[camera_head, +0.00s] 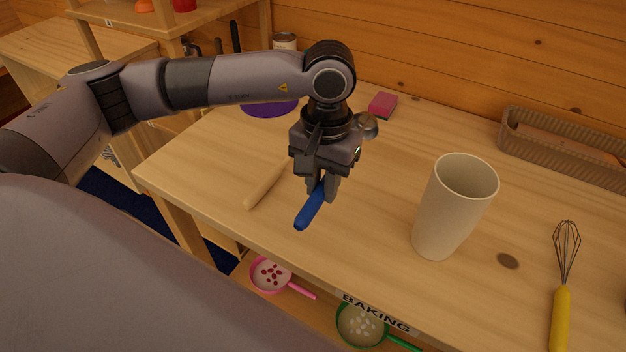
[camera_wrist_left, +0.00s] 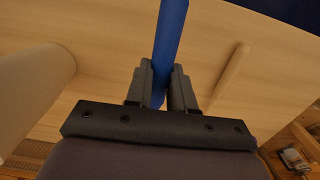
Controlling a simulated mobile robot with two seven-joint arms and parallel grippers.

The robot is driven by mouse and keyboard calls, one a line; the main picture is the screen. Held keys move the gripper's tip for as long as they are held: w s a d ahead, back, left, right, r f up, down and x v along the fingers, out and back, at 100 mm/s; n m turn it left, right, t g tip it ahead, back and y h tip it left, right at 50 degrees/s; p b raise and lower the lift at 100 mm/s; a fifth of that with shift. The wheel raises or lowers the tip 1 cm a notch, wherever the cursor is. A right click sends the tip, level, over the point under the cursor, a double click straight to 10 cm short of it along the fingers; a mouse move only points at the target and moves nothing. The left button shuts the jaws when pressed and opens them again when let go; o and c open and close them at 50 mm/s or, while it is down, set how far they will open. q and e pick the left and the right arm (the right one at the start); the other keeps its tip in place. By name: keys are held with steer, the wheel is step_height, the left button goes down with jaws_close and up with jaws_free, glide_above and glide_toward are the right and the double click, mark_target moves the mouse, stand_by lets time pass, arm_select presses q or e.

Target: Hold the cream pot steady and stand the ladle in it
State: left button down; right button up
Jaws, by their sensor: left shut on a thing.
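The cream pot (camera_head: 435,225), a tall open cup shape, stands upright on the wooden table, right of my left gripper and apart from it. It also shows at the left of the left wrist view (camera_wrist_left: 30,92). My left gripper (camera_head: 322,194) points down and is shut on the blue handle of the ladle (camera_head: 309,212). The handle also shows between the fingers in the left wrist view (camera_wrist_left: 170,42). A round metal piece beside the gripper in the head view looks like the ladle's bowl; the gripper hides the part between. My right gripper is not in view.
A pale wooden stick (camera_head: 265,186) lies just left of the ladle. A whisk (camera_head: 561,310) with yellow handle lies at the right. A pink sponge (camera_head: 382,104), a purple item (camera_head: 268,109) and a brown basket (camera_head: 560,150) are farther back. Table around the pot is clear.

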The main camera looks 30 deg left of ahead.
arm_select(q)
steer(key=d+r+n+g+h, duration=0.4)
steer(key=d+r+n+h, duration=0.7)
steer(key=d+r, duration=0.75)
steer(key=w+a+r+n+t+h, duration=0.1)
steer(key=w+r+n+t+h, duration=0.15)
steer(key=r+n+t, duration=0.55)
steer(key=w+r+n+t+h, duration=0.2)
steer(key=w+r+n+t, duration=0.3)
steer(key=r+t, duration=0.4)
steer(key=shift+s+a+f+n+g, duration=0.1)
steer(key=shift+s+f+n+g, duration=0.2)
steer(key=shift+f, duration=0.45)
steer(key=shift+s+a+f+n+g, duration=0.1)
steer(key=shift+s+f+g, duration=0.25)
steer(key=shift+f, duration=0.4)
steer(key=shift+w, duration=0.1)
